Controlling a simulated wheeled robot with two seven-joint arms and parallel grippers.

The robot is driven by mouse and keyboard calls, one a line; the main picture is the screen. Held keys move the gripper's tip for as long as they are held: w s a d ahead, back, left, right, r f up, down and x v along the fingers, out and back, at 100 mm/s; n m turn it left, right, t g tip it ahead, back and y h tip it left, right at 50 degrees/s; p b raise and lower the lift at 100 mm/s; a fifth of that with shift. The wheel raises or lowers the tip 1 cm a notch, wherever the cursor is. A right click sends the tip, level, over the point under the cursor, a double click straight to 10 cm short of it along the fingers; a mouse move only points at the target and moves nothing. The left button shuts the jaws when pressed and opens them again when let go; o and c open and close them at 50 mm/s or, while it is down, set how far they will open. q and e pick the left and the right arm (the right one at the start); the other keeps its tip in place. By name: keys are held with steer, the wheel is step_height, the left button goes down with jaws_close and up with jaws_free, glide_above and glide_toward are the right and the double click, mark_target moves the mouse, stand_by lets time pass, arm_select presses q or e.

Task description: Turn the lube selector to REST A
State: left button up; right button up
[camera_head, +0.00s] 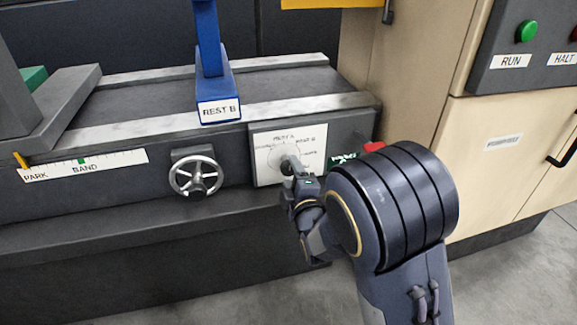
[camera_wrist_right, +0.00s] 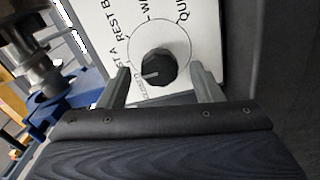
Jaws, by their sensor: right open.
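The lube selector is a round dark knob (camera_wrist_right: 158,68) with a light pointer line, on a white plate (camera_wrist_right: 205,45). In the right wrist view the pointer lies to the left and slightly down, on the side of the partly cut-off "ST A" lettering; I cannot tell if it sits exactly on a mark. "REST B" and more labels follow around the dial. My right gripper (camera_wrist_right: 160,70) is open, its fingers on either side of the knob; contact cannot be told. In the head view the gripper (camera_head: 291,172) covers most of the knob on the plate (camera_head: 262,150). My left gripper is not in view.
A handwheel (camera_head: 195,176) stands left of the plate. A blue post (camera_head: 211,60) labelled REST B rises above the bed. A PARK/BAND scale (camera_head: 110,160) is at far left. A beige cabinet (camera_head: 480,180) with a green RUN button (camera_head: 526,31) stands right.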

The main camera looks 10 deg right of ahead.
mark_target(290, 171)
steer(key=shift+s+d, duration=0.15)
steer(key=shift+s, duration=1.7)
